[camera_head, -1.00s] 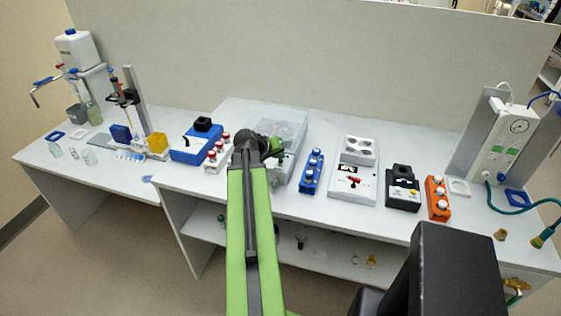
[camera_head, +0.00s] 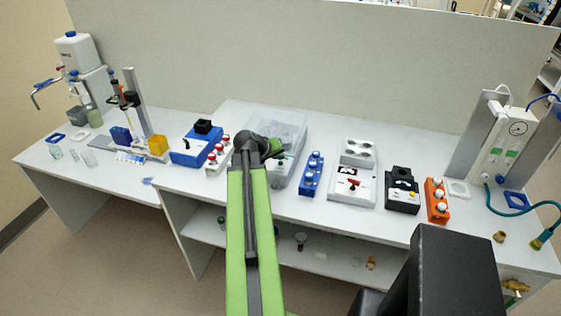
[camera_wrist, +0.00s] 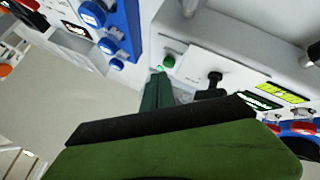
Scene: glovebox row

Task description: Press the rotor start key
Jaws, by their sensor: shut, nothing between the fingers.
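In the wrist view, a round green key (camera_wrist: 169,61) sits on the light grey front panel of a bench device (camera_wrist: 225,65), beside a black knob (camera_wrist: 214,78). I take this key to be the rotor start key; its label cannot be read. My gripper (camera_wrist: 159,76) is shut and empty, its dark green fingertips just below and left of the key. A small green glow shows by the tips; I cannot tell whether they touch the panel. In the head view the device is the box with a translucent lid (camera_head: 292,125), its front partly hidden by my arm.
A blue block with several knobs (camera_head: 312,174) stands close on the device's right; it also shows in the wrist view (camera_wrist: 122,25). A block with red-topped knobs (camera_head: 217,156) stands on its left. Further right are a white unit (camera_head: 352,185), a black unit (camera_head: 403,190) and an orange block (camera_head: 437,200).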

